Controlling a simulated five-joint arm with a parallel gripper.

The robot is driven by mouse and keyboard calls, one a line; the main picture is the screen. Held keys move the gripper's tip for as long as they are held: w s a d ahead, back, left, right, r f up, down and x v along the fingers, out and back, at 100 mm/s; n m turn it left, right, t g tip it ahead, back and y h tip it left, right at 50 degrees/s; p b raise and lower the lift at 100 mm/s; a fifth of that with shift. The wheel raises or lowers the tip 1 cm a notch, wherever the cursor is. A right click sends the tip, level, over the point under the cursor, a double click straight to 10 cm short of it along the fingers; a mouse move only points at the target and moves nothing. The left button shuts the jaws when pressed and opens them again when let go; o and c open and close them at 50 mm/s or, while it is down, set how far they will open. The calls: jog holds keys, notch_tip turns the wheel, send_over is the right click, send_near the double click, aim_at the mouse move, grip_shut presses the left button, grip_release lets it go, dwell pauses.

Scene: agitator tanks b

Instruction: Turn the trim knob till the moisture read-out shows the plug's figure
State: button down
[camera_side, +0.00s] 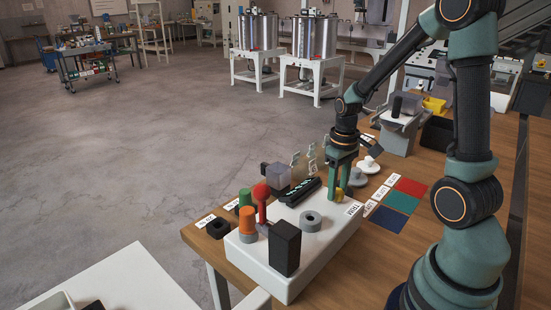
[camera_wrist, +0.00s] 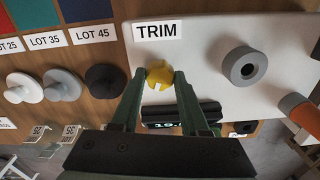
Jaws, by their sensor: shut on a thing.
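The yellow trim knob (camera_wrist: 159,76) sits on the white panel (camera_wrist: 205,60) beside the TRIM label (camera_wrist: 158,30). My gripper (camera_wrist: 159,80) is shut on the knob, a finger on each side; in the side view the knob (camera_side: 339,193) is mostly hidden by the fingers. The black read-out (camera_side: 300,192) lies on the panel beside the knob. In the wrist view, part of its lit figure shows, seemingly starting with 19; the rest is hidden behind my gripper. White (camera_wrist: 18,87), grey (camera_wrist: 62,85) and black (camera_wrist: 104,82) plugs stand on the table by LOT labels.
A grey ring with a dark centre (camera_wrist: 245,66) is on the panel. An orange-topped post (camera_side: 247,222), a red-topped lever (camera_side: 262,200) and a black box (camera_side: 285,248) rise from the panel's other end. Red, green and blue squares (camera_side: 402,200) lie on the table.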

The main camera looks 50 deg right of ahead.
aim_at(337, 191)
jog(key=m, duration=0.3)
jog(key=shift+m, duration=2.2)
jog(key=shift+c, duration=2.1)
grip_release()
jog(key=shift+r, duration=0.15)
notch_tip(337, 191, up, 12)
